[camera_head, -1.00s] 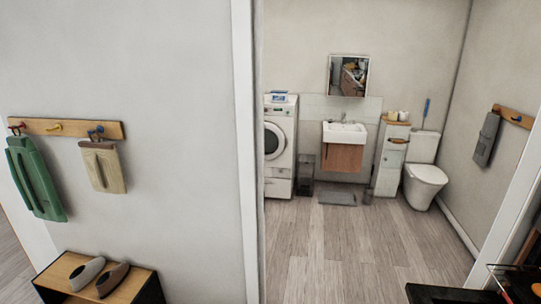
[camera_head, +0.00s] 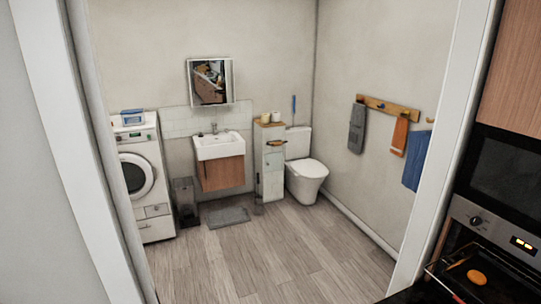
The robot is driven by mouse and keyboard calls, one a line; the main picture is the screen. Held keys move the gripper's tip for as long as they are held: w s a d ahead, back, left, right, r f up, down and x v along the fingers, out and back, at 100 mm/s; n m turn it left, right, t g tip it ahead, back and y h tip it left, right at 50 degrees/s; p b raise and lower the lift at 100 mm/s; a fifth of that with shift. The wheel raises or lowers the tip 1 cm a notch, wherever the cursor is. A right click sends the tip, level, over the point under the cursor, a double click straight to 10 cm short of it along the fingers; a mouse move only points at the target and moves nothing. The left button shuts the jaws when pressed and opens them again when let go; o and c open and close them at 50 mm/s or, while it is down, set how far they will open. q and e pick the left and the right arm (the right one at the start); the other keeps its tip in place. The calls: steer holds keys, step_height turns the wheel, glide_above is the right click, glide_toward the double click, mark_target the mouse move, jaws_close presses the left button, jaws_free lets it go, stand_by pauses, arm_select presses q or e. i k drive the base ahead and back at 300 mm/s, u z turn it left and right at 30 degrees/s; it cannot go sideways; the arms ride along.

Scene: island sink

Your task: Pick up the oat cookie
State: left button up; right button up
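A small orange-brown oval item (camera_head: 477,277) lies on a dark tray or rack (camera_head: 455,280) at the open front of the oven, at the lower right. It may be the oat cookie, but it is too small to be sure. Neither of my grippers is in view.
The oven (camera_head: 495,240) stands at the right edge below a dark microwave (camera_head: 508,178). A doorway leads to a bathroom with a washing machine (camera_head: 142,180), sink (camera_head: 219,146) and toilet (camera_head: 306,175). The wooden floor (camera_head: 260,260) is mostly clear.

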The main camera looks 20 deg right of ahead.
mark_target(478, 278)
steer(key=z, duration=1)
steer(key=i, duration=0.95)
steer(key=z, duration=0.8)
